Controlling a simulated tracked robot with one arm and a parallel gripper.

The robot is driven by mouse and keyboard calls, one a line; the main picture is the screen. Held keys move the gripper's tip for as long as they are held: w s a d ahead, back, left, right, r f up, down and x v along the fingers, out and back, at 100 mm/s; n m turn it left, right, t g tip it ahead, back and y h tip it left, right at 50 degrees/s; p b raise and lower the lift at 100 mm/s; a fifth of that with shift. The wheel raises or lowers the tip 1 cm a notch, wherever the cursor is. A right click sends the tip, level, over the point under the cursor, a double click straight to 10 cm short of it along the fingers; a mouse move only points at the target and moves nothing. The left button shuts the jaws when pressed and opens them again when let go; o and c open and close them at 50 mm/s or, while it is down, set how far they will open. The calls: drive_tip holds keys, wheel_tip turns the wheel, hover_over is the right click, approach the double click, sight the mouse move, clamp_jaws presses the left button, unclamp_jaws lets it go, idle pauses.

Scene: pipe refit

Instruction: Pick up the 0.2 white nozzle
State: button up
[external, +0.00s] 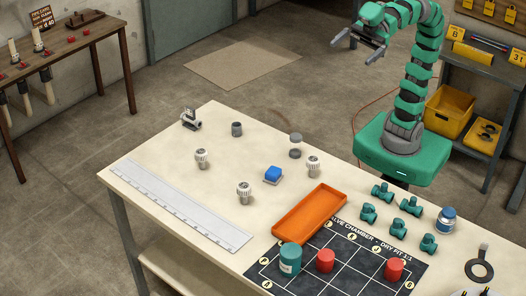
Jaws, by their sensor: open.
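Three pale ribbed nozzle-like pieces stand on the cream table. One (202,159) is at the left, one (244,193) is nearer the front, and one (313,167) is to the right, behind the orange tray. Any size marks on them are too small to read, so I cannot tell which is the 0.2 one. My gripper (371,52) is open and empty. It is raised at the top of the view, beyond the table's far edge and well away from these pieces.
An orange tray (289,230) lies beside a dark gridded mat (343,258) bearing red and teal pieces. Several green fittings (381,190) stand to the right.

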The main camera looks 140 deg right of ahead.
drive_tip(key=shift+y, duration=0.7)
drive_tip(key=s+a+r, duration=0.2)
drive_tip(key=s, duration=0.1)
drive_tip(key=shift+r, duration=0.3)
drive_tip(key=c, duration=0.7)
